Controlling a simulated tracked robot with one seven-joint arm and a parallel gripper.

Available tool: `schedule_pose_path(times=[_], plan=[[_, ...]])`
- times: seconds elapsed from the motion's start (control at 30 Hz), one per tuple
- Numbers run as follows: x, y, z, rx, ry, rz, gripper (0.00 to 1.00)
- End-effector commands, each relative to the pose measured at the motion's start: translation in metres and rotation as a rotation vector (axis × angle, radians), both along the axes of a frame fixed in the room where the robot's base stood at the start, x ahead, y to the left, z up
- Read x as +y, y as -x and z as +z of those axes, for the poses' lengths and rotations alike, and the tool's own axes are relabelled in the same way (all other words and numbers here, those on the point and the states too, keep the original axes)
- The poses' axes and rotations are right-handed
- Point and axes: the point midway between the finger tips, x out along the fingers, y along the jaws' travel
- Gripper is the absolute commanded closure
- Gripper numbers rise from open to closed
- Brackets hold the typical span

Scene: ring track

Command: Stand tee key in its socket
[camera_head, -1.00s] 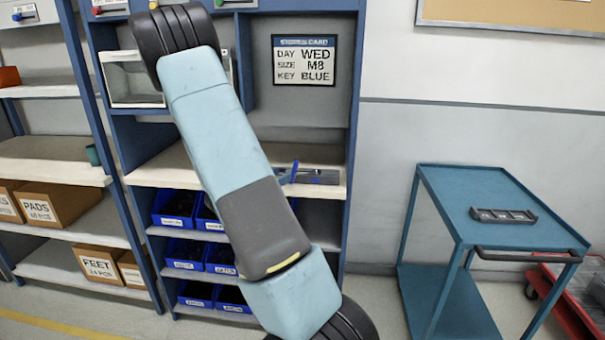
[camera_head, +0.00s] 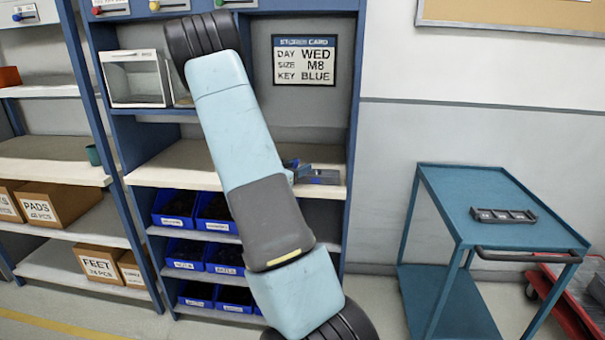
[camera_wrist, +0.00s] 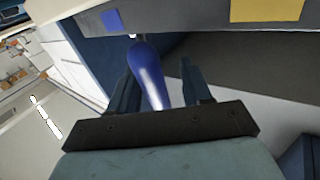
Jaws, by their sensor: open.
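In the wrist view a blue rounded handle (camera_wrist: 148,72), apparently the tee key's, lies between the two fingers of my gripper (camera_wrist: 158,72). The fingers are open, one on each side of it, with a visible gap on the right. A thin bright piece shows at the handle's far end, against a grey block (camera_wrist: 190,20) with a blue and a yellow square, perhaps the socket holder. My arm hides most of the key and gripper there. I cannot see a socket hole.
A card (camera_head: 304,60) on the shelf back reads WED, M8, KEY BLUE. Blue bins (camera_head: 175,208) fill the lower shelves. A teal cart (camera_head: 500,200) with a dark tray (camera_head: 503,215) stands to the right, with floor between it and the shelving.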

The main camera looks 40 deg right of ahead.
Motion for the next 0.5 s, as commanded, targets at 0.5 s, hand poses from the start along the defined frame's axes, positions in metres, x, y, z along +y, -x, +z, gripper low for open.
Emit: schedule_pose_path(times=[0.5], plan=[[0.0002, 0.0000, -0.0001, 0.000, 0.000, 0.000, 0.88]])
